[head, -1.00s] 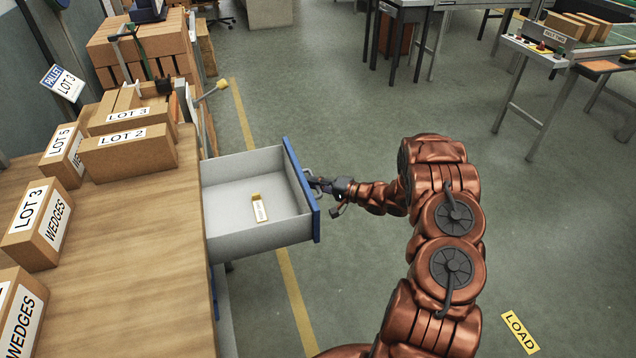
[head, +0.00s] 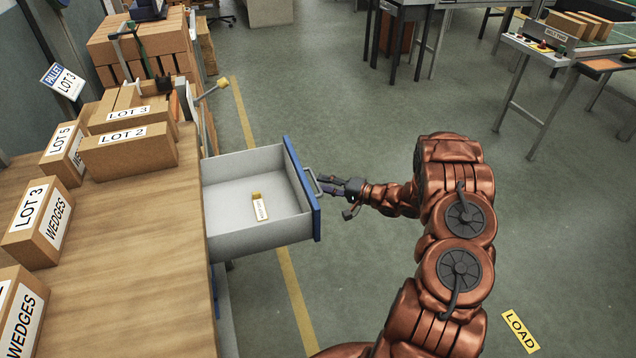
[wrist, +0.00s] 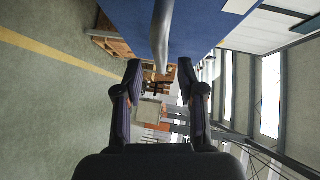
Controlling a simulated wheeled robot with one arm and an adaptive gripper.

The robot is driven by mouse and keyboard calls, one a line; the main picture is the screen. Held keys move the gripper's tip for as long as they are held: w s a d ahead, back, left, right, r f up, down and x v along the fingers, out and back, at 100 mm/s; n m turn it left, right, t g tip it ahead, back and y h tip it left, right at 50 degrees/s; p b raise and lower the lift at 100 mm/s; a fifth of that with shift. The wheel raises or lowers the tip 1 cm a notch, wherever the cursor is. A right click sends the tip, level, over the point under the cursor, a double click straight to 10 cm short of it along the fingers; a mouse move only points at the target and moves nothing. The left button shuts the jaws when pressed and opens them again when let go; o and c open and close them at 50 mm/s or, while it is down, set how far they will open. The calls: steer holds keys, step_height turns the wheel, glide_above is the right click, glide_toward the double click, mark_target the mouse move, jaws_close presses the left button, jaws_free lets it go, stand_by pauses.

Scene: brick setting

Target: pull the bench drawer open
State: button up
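The bench drawer (head: 250,233) stands pulled well out of the bench in the head view, with a grey inside and a blue front (head: 302,190). Its metal bar handle (head: 311,181) is on the outer face of the front. In the wrist view the blue front (wrist: 215,22) and the handle (wrist: 161,35) are ahead, at the top of the picture. My gripper (head: 321,185) is just to the right of the handle. In the wrist view its fingers (wrist: 160,75) are apart with nothing held between them, and the handle lies beyond their tips.
A small yellow and white labelled item (head: 259,207) lies in the drawer. Labelled boxes (head: 128,152) stand on the wooden bench top (head: 130,235).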

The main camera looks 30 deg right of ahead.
steer(key=v, duration=0.8)
steer(key=shift+s, duration=0.1)
